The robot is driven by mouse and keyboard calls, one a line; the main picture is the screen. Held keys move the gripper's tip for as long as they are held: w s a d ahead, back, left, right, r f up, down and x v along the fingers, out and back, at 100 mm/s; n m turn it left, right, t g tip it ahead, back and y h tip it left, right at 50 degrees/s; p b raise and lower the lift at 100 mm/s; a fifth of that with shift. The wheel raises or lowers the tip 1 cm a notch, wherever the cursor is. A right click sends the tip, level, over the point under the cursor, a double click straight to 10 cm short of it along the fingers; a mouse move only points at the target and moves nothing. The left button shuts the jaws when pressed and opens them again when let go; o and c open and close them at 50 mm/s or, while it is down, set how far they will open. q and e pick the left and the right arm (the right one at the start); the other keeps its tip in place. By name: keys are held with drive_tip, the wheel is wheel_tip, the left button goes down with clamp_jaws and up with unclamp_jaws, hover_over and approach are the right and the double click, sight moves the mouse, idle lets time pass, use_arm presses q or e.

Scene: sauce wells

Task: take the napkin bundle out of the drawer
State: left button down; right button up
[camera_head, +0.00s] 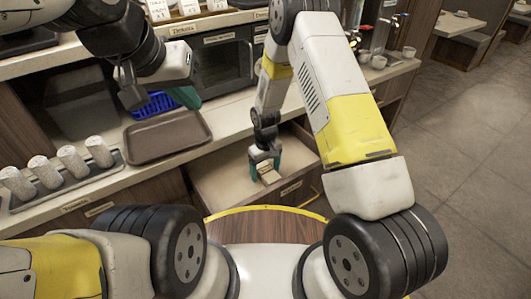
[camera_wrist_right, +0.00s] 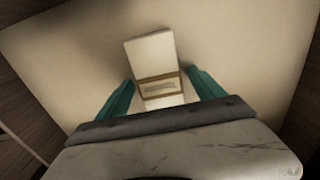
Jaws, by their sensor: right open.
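The napkin bundle (camera_wrist_right: 150,52), white with a brown band, lies in the open drawer (camera_head: 218,186). In the head view the bundle (camera_head: 270,177) shows small beneath my right gripper. My right gripper (camera_head: 266,167) points down into the drawer. In the right wrist view its teal fingers (camera_wrist_right: 160,90) are spread on either side of the bundle's near end, with a gap on each side. It is open and holds nothing. My left gripper (camera_head: 187,97) hangs over the counter, right of the blue basket; its teal fingers overlap in the view, so its opening is unclear.
A brown tray (camera_head: 168,137) lies on the counter beside a blue basket (camera_head: 152,105). Several speckled rolled items (camera_head: 72,160) stand in a holder at left. A dark microwave-like appliance (camera_head: 215,62) is behind. The drawer floor around the bundle is bare; drawer walls stand close by.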

drive_tip(key=shift+c, duration=0.5)
drive_tip(key=c, duration=1.4)
drive_tip(key=shift+r, duration=0.15)
